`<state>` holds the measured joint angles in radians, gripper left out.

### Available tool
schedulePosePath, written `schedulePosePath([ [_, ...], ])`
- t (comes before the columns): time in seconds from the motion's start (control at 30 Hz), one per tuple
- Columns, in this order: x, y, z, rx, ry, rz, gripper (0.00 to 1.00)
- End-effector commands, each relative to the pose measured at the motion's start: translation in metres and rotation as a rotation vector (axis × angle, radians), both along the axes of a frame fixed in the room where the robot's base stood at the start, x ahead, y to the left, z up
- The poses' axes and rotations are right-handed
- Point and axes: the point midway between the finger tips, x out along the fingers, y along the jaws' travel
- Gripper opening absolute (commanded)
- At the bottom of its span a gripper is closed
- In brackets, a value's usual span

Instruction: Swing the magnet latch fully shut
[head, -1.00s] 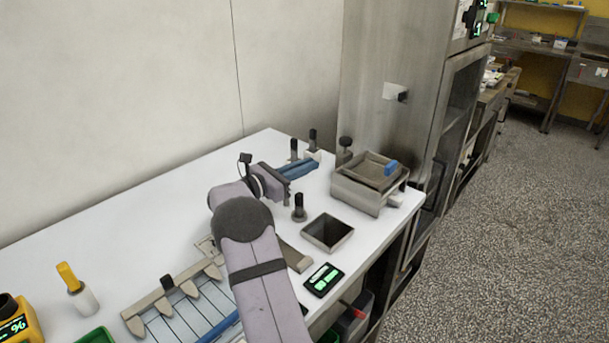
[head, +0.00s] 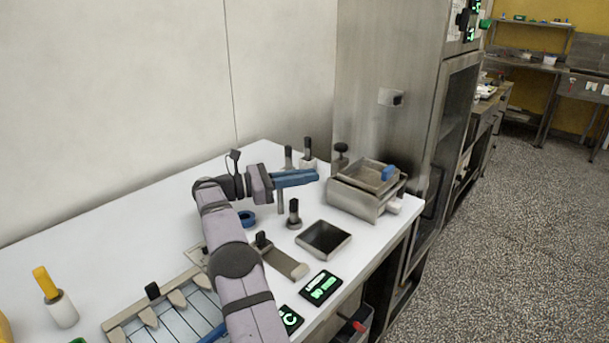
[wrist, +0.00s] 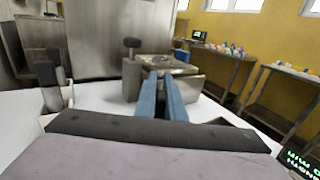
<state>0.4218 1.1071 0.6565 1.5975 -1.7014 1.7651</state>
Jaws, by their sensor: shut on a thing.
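My gripper (head: 317,174) has long blue fingers close together and level above the white table, pointing right. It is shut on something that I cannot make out. In the wrist view the finger pair (wrist: 165,78) lines up in front of a steel box. A short grey upright piece (head: 280,201) shows below the fingers; I cannot tell if they hold it. The steel box (head: 352,201) has a tray on top with a blue tab (head: 388,173), and stands right of the fingertips, apart from them. I cannot tell which part is the magnet latch.
Black-knobbed posts (head: 308,150) stand behind the fingers, and another black-knobbed piece (head: 294,211) stands in front. An open square bin (head: 324,239) and a green-lit display (head: 321,287) lie near the front edge. A tall steel cabinet (head: 385,60) rises behind the box.

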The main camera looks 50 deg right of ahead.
Motion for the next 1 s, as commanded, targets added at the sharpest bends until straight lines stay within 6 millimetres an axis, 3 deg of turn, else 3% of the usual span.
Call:
schedulePosePath([
  [0.87,-0.0035,0.0022,0.0006,-0.002,0.003,-0.059,0.0],
  [0.9,-0.0035,0.0022,0.0006,-0.002,0.003,-0.059,0.14],
  [0.93,-0.0035,0.0022,0.0005,-0.002,0.003,-0.059,0.21],
  [0.97,-0.0035,0.0022,0.0005,-0.003,0.002,-0.059,0.28],
  [1.0,-0.0035,0.0022,0.0005,-0.003,0.002,-0.058,0.28],
])
